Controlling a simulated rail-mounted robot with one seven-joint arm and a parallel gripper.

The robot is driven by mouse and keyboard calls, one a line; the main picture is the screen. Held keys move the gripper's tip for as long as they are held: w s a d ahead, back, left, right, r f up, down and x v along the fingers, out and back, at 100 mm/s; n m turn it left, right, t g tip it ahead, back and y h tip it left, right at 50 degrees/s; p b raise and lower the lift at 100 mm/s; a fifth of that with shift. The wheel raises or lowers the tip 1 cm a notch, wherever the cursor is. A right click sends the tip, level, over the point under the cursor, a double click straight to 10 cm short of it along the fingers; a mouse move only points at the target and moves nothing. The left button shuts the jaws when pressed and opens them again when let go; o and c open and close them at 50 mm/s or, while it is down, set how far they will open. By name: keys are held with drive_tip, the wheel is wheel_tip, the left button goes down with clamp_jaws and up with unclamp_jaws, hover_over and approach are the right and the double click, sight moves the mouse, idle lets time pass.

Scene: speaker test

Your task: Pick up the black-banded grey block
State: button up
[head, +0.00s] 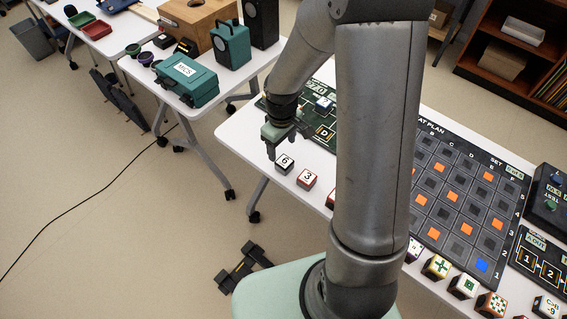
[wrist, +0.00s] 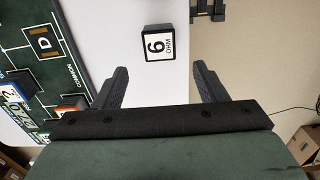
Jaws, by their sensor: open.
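A small block (head: 284,164) with black sides and a pale top marked 6 sits on the white table near its left edge; it looks like the black-banded block. In the wrist view the block (wrist: 159,43) shows "6 OHM" on its top and lies flat, beyond the fingertips and roughly centred between them. My gripper (head: 283,146) is above the table, close to the block on its far side. In the wrist view my gripper (wrist: 160,69) is open, with nothing between its fingers.
A red-sided block (head: 306,179) marked 3 sits close to its right. The dark green board (wrist: 45,50) lies left in the wrist view. The seat plan board (head: 450,205) covers much of the table. The table's left edge is near the block, with floor beyond.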

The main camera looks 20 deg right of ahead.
sight(284, 161)
wheel_tip(284, 161, down, 3)
drive_tip(key=f, duration=0.4)
drive_tip(key=shift+s+d+p, duration=0.25)
drive_tip(key=shift+s+p, duration=0.1)
drive_tip(key=shift+s, duration=0.05)
drive_tip(key=shift+f, duration=0.6)
drive_tip(key=c, duration=1.1)
